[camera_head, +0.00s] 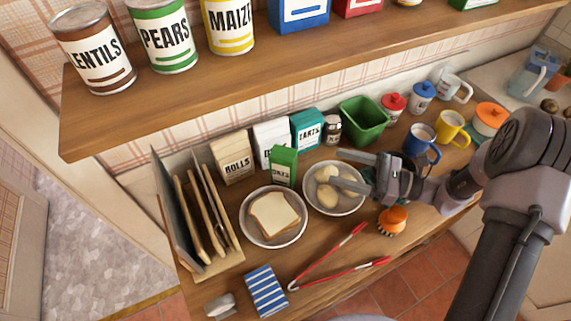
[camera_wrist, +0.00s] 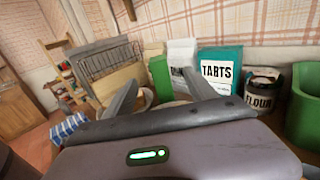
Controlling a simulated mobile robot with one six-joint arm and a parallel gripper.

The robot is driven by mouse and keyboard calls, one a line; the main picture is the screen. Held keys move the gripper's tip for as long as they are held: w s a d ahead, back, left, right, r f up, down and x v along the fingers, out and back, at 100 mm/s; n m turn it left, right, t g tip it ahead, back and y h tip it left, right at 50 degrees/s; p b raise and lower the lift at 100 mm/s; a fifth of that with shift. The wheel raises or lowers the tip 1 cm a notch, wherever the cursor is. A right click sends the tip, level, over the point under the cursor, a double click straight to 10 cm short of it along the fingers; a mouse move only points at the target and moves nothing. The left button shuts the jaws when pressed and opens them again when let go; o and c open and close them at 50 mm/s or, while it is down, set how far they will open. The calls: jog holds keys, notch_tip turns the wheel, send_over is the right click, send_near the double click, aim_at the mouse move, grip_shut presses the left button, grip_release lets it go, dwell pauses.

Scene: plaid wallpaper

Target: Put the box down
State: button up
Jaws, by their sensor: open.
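My gripper (camera_head: 338,168) is open, with nothing between its fingers, above the bowl of pale, egg-like items (camera_head: 328,187). A small green box (camera_head: 283,166) stands upright on the counter, left of the gripper and apart from it. It also shows in the wrist view (camera_wrist: 160,77), beyond the fingers. Behind it stand a beige ROLLS box (camera_head: 233,160), a white box (camera_head: 271,138) whose label is partly hidden, and a teal TARTS box (camera_head: 306,127). The frames do not show which of these is the task's box.
A plate with bread (camera_head: 246,232) sits left of the bowl. Red tongs (camera_head: 330,262) and an orange-topped item (camera_head: 393,220) lie in front. A rack of boards (camera_head: 190,263), a green bin (camera_head: 372,118) and mugs flank the area. A shelf of cans (camera_head: 300,52) overhangs the back.

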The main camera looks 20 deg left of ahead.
jog(key=b, duration=0.2)
send_near(283, 153)
jog(key=a, duration=0.5)
jog(key=shift+f, duration=0.2)
jog(key=a, duration=0.2)
jog(key=s+a+b, duration=0.1)
jog(key=a, duration=0.2)
jog(key=shift+r, duration=0.1)
grip_shut()
